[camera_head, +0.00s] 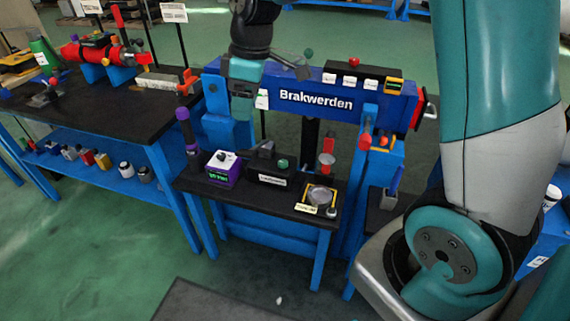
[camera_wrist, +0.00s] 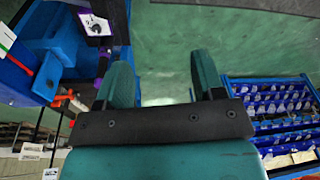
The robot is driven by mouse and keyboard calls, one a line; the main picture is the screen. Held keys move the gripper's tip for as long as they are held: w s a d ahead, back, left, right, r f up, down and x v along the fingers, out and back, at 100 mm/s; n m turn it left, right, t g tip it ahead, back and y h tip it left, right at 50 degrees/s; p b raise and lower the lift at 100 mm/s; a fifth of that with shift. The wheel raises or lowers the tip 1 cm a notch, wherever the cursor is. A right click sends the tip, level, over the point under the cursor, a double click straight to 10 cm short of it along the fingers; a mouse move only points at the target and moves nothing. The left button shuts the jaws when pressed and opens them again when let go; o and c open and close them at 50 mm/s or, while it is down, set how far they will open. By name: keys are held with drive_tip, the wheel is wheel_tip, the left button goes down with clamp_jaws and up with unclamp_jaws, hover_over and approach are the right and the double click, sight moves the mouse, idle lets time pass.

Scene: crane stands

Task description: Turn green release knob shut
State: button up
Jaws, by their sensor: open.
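A small green knob (camera_head: 283,163) sits on a black box (camera_head: 268,173) on the small table in the head view. A green ball (camera_head: 308,52) also shows above the blue Brakwerden beam (camera_head: 318,100), near a dark lever-like part. I cannot tell which one is the release knob or how it is turned. My gripper (camera_head: 242,106) is in front of the beam's left part, above the table and apart from the black box. In the wrist view my gripper (camera_wrist: 163,85) is open, with only green floor between its fingers. No green knob is clear there.
A purple-and-white box (camera_head: 223,167) with a dial stands left of the black box; the wrist view shows it (camera_wrist: 96,24) at upper left. A round dish (camera_head: 320,196) lies at the right. A workbench (camera_head: 105,110) stands left. Blue bins (camera_wrist: 280,103) appear in the wrist view.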

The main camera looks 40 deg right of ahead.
drive_tip(key=w+d+f+n+h+b, duration=0.1)
drive_tip(key=w+d+f+n, duration=0.1)
drive_tip(key=w+d+f, duration=0.7)
drive_tip(key=n, duration=0.1)
hover_over(283, 162)
wheel_tip(283, 162, down, 9)
drive_tip(key=shift+g+h, duration=0.3)
drive_tip(key=shift+h, duration=0.1)
wheel_tip(283, 162, down, 16)
drive_tip(key=shift+f, duration=0.15)
drive_tip(key=c, duration=0.9)
